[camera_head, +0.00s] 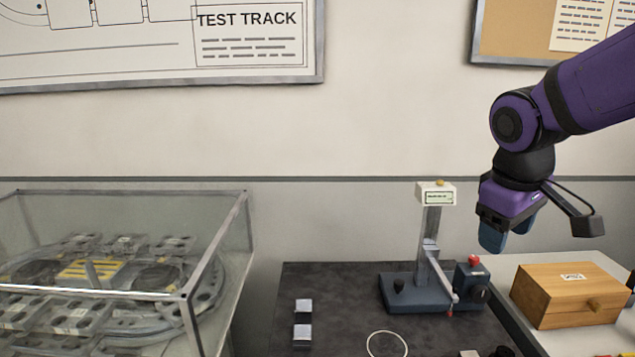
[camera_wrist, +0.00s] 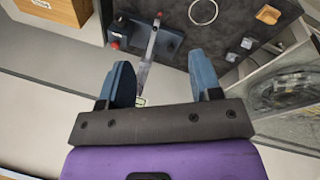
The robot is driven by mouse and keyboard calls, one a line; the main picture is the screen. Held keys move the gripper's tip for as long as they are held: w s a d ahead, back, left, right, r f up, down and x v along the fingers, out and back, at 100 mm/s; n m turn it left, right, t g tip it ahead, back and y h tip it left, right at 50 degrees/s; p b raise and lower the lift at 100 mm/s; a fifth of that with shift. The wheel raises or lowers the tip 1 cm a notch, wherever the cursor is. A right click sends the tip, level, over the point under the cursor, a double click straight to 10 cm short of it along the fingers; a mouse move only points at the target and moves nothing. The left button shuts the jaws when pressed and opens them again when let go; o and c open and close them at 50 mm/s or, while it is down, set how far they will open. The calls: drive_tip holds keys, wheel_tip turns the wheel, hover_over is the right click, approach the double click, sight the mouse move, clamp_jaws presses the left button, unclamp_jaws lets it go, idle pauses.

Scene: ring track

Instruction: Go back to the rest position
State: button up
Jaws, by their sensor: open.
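My gripper (camera_head: 505,235) hangs from the purple arm at the right in the head view, pointing down. It is above and to the right of the bench device (camera_head: 415,290), a dark blue base with an upright post and a red knob. In the wrist view my gripper (camera_wrist: 165,85) shows two blue fingers spread apart with nothing between them. The device (camera_wrist: 165,42) lies beyond the fingertips there. The gripper touches nothing that I can see.
A wooden box (camera_head: 570,295) stands on the light surface below and right of my gripper. A white ring (camera_head: 387,344) and small metal blocks (camera_head: 303,306) lie on the dark mat (camera_head: 345,290). A glass case (camera_head: 215,240) over a track fills the left.

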drive_tip(key=s+d+r+m+t+y, duration=0.1)
drive_tip(key=s+r+m, duration=0.1)
drive_tip(key=s, duration=0.4)
drive_tip(key=s+d+r+m+t, duration=0.1)
drive_tip(key=s+r+m+t, duration=0.1)
drive_tip(key=s, duration=0.5)
drive_tip(key=shift+m+y, duration=0.4)
drive_tip(key=shift+m, duration=0.2)
